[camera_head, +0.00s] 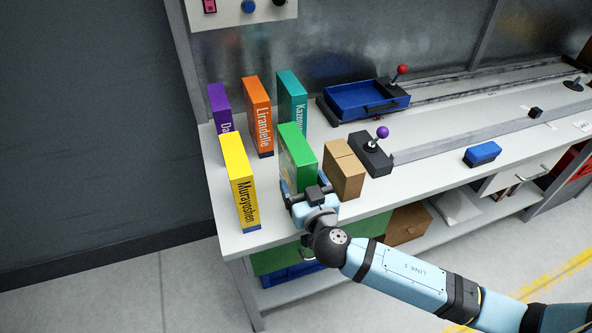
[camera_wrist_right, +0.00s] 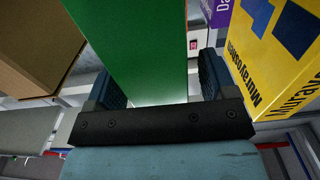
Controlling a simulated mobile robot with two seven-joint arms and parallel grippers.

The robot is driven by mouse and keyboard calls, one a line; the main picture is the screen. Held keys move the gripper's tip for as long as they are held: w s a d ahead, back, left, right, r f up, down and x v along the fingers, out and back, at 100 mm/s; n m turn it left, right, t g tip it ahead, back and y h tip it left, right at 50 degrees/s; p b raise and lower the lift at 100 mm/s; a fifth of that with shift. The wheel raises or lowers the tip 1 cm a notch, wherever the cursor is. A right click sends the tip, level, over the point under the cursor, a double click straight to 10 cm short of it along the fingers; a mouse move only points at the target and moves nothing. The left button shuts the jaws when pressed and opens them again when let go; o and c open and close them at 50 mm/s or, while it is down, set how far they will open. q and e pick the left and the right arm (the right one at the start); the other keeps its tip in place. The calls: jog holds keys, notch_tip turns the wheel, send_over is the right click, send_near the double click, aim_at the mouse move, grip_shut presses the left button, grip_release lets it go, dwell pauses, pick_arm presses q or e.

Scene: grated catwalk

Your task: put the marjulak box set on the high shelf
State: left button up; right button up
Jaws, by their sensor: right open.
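No label reading "marjulak" is legible. A green box (camera_head: 297,152) stands upright near the table's front edge, and its lower front is hidden by my right gripper (camera_head: 305,187). In the right wrist view the green box (camera_wrist_right: 135,45) rises between the two fingers of my right gripper (camera_wrist_right: 160,85), which is open around it. A gap shows at the right finger; contact on the left cannot be told. Other upright boxes are yellow "Murayoshen" (camera_head: 240,185), orange "Lirandelle" (camera_head: 258,115), teal "Kazem..." (camera_head: 292,100) and purple (camera_head: 219,110). No high shelf is identifiable. My left gripper is out of view.
A brown carton (camera_head: 343,172) stands close to the right of the green box. Beyond it are a black joystick unit (camera_head: 371,155), a blue tray (camera_head: 360,100) and a small blue box (camera_head: 482,154). The white table (camera_head: 425,170) has free room at front right.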

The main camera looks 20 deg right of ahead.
jog(key=shift+w, duration=0.65)
jog(key=c, duration=1.3)
jog(key=shift+r, duration=0.6)
jog(key=shift+c, duration=0.2)
notch_tip(320, 180, up, 18)
jog(key=p, duration=0.3)
jog(key=s+d+f, duration=0.3)
jog(key=s+d, duration=0.1)
jog(key=d, duration=0.3)
pick_arm(q)
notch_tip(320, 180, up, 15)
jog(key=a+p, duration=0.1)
jog(key=p, duration=1.4)
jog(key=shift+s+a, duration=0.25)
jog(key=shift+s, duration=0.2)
pick_arm(e)
jog(key=shift+h, duration=0.3)
jog(key=s+r, duration=0.2)
jog(key=r, duration=0.2)
jog(key=shift+s+d+r, duration=0.1)
jog(key=shift+s+d, duration=0.2)
jog(key=shift+s, duration=0.1)
